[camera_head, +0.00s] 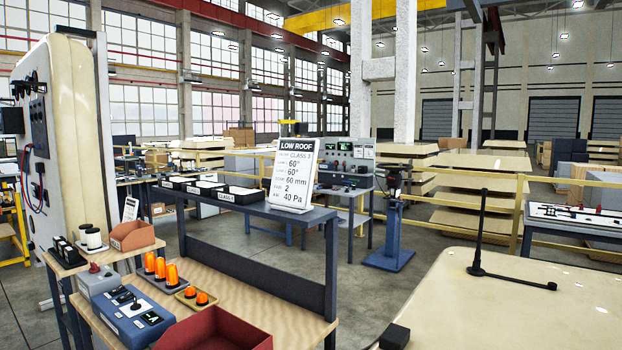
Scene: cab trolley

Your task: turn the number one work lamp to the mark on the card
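A white card (293,175) headed LOW ROOF stands on the bench's upper shelf. Its lines include CLASS 3, 60° twice, 60 mm, 2 and 40 Pa; the small labels beside them are too small to read surely. A cream panel (540,298), perhaps a cab roof, fills the lower right. A black upright rod with a flat arm (480,232) stands on it. A small black block (395,337) shows at its near left edge, cut by the frame; I cannot tell whether it is a work lamp. No lamp numbered one is readable. Neither gripper is in view.
A wooden bench (255,310) at lower left bears a red bin (215,332), a blue control box (133,316) and several orange beacons (172,273). A tall cream panel (67,130) stands at left. A blue stand (389,245) and yellow railing (460,205) are behind.

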